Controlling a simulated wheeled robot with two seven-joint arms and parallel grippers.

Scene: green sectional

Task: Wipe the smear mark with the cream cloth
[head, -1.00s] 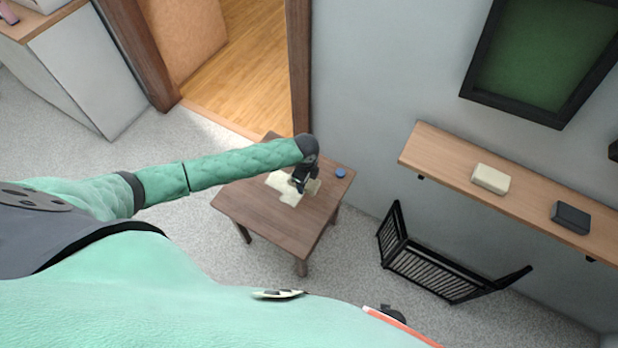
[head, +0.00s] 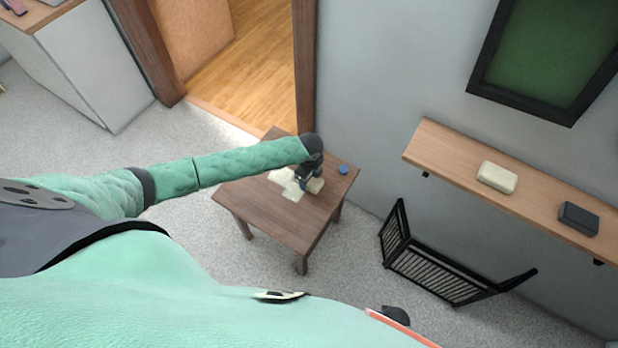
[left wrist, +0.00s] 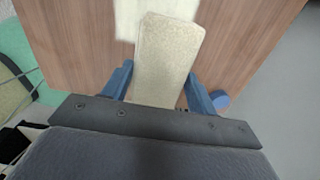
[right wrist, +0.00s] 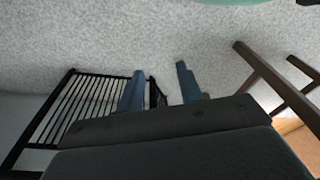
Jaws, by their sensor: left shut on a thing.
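The cream cloth (left wrist: 165,58) is a flat pale slab held between the fingers of my left gripper (left wrist: 158,88). In the head view, my left gripper (head: 309,177) is low over the small brown table (head: 285,222), with the cloth (head: 315,186) partly hidden beneath it. The smear mark (head: 284,181) is a pale, blocky patch on the tabletop, just left of the gripper. In the left wrist view, the smear (left wrist: 128,18) lies beyond the cloth's far end, which overlaps it in the picture. I cannot tell whether the cloth touches the table. My right gripper (right wrist: 160,88) is open and empty, away from the table.
A small blue round object (head: 343,170) sits near the table's right corner. A wall shelf (head: 440,152) holds a cream block (head: 497,177) and a dark block (head: 578,218). A black slatted rack (head: 440,275) stands on the floor below it.

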